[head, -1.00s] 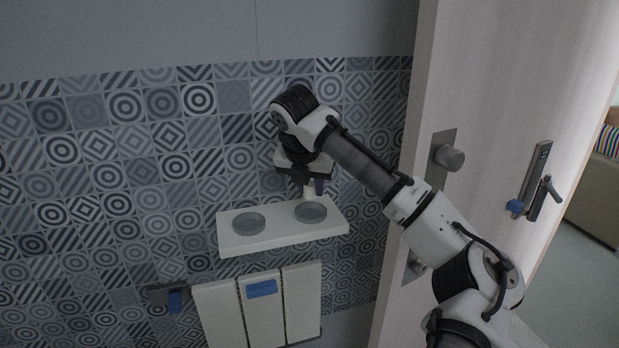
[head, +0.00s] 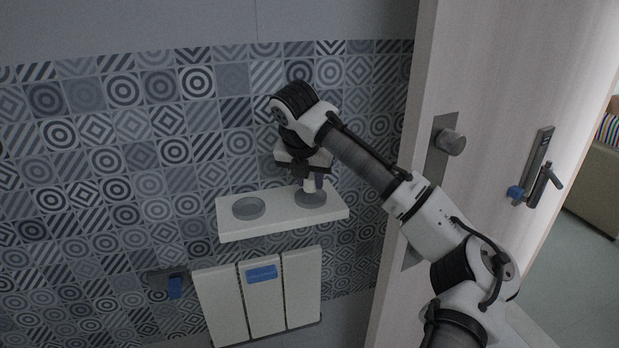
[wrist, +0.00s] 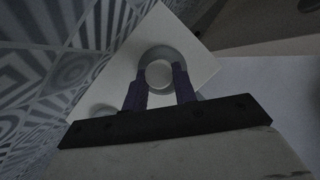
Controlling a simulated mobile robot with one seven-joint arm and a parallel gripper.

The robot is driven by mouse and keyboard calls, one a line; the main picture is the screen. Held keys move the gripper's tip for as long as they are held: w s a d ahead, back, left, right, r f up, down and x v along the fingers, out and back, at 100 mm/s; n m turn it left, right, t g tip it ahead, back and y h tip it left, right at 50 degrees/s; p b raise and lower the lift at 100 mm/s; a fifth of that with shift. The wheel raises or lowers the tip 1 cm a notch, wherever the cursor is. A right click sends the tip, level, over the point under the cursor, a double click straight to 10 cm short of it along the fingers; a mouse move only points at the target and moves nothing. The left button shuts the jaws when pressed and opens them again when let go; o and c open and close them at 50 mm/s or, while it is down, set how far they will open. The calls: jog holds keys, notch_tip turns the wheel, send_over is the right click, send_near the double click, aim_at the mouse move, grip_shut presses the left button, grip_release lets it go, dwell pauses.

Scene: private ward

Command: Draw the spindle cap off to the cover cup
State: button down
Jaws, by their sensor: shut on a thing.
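A pale round cap, apparently the spindle cap (wrist: 158,74), is between the dark fingers of my gripper (wrist: 160,80) in the wrist view. My gripper (head: 311,184) is shut on its sides and points down over the right of two shallow grey round dishes (head: 310,201). The dish shows as a ring (wrist: 172,51) around the cap in the wrist view. Whether the cap touches the dish I cannot tell. The left dish (head: 248,209) looks empty. I cannot tell which dish is the cover cup.
Both dishes are on a white wall shelf (head: 285,224). Patterned tiles (head: 160,130) stand close behind. A door (head: 500,70) with a knob (head: 450,142) is to the right. A folded white slatted panel (head: 262,305) with a blue pad hangs below the shelf.

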jog(key=shift+f, duration=0.95)
jog(key=shift+f+b, duration=0.3)
jog(key=shift+b, duration=0.1)
jog(key=c, duration=1)
grip_release()
jog(key=shift+c, duration=0.2)
jog(key=shift+r, duration=0.1)
jog(key=w+p+v, duration=0.1)
jog(key=p+v, duration=0.3)
jog(key=v, duration=1.3)
jog(key=shift+w+d+r, duration=0.15)
jog(key=shift+w+r, duration=0.05)
jog(key=shift+r, duration=0.35)
